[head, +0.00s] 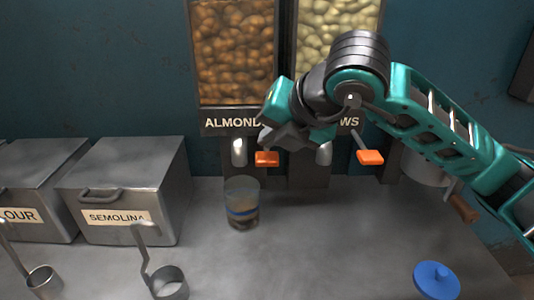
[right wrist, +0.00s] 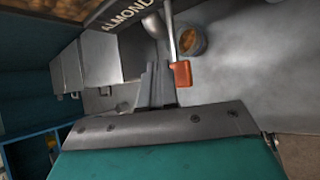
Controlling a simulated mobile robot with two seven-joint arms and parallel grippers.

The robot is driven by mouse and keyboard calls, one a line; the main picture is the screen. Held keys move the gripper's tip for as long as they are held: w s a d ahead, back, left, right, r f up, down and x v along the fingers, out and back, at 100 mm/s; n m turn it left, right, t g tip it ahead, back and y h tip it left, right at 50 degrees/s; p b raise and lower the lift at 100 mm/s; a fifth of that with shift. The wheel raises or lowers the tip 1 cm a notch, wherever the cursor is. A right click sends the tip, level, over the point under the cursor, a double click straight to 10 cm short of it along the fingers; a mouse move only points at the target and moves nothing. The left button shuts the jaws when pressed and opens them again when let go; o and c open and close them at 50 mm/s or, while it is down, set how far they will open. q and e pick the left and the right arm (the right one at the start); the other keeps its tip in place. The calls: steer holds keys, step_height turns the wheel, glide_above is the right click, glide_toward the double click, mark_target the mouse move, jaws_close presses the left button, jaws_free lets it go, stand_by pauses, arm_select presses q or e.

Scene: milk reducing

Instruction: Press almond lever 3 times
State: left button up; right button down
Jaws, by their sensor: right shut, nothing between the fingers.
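The almond dispenser (head: 234,50) is on the back wall, with a clear front full of brown almonds and a label partly hidden by my gripper. Its lever has an orange tip (head: 267,158), which also shows in the right wrist view (right wrist: 182,74). My right gripper (head: 272,137) is shut and empty, just above the orange tip. In the right wrist view its closed fingers (right wrist: 156,82) are right beside the lever; I cannot tell whether they touch. A clear glass (head: 242,205) with a blue band stands below the almond spout (head: 239,151). My left gripper is out of view.
A second dispenser (head: 338,30) with pale nuts stands to the right, with its own orange lever tip (head: 370,157). Metal boxes, one labelled Semolina (head: 125,200), and metal scoops (head: 168,284) are at left. A blue lid (head: 437,280) lies front right. The middle counter is clear.

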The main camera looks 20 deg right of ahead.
steer(key=shift+r+p, duration=1.45)
steer(key=shift+r, duration=1.15)
steer(key=shift+f, duration=0.1)
